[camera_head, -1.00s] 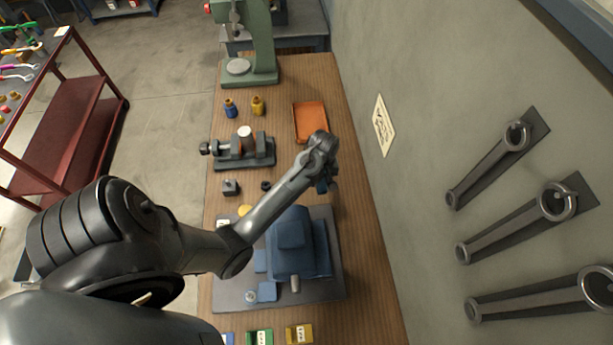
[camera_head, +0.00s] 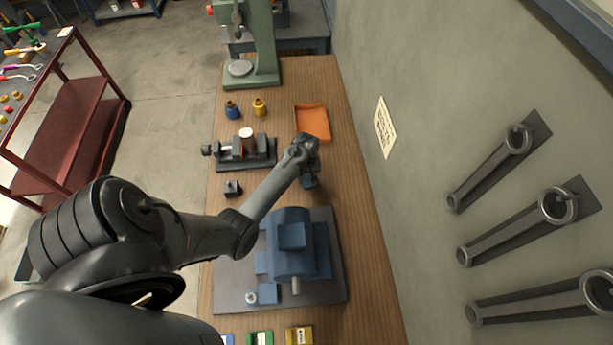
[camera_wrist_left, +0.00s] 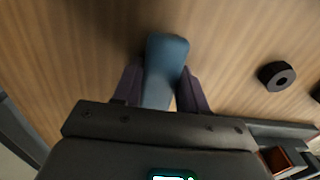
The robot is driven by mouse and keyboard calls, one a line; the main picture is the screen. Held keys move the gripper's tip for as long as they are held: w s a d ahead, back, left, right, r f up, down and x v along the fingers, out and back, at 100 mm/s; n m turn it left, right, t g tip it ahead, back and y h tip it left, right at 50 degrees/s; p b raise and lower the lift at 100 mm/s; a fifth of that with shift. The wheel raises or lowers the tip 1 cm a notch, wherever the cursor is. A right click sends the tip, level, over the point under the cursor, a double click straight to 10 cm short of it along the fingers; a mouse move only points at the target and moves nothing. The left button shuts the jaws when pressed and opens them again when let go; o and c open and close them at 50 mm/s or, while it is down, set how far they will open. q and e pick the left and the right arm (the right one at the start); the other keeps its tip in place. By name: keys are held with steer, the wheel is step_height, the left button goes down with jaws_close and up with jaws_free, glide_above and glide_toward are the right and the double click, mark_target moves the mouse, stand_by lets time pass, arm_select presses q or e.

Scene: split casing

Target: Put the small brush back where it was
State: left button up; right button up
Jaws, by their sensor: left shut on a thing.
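My left gripper (camera_head: 309,178) is over the wooden bench, between the orange tray and the blue casing. In the left wrist view, its two dark fingers (camera_wrist_left: 160,92) are shut on a smooth blue piece, the small brush (camera_wrist_left: 166,58) as far as I can tell. Only its rounded blue end shows clearly, and I see no bristles. Bare wood lies below and around it; I cannot tell whether it touches the bench. My right gripper is not in view.
The orange tray (camera_head: 312,122) lies farther up the bench. The blue casing (camera_head: 292,252) sits on a grey plate (camera_head: 329,289) nearer me. A vise (camera_head: 247,150) and a small dark block (camera_head: 232,188) stand to the left. A black ring (camera_wrist_left: 277,76) lies on the wood.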

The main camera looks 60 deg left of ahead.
mark_target(307, 176)
arm_select(q)
steer(key=shift+f, duration=0.3)
steer(key=o, duration=1.1)
steer(key=shift+r, duration=0.4)
step_height(307, 176, up, 12)
steer(key=shift+f+p, duration=0.25)
steer(key=shift+p, duration=0.1)
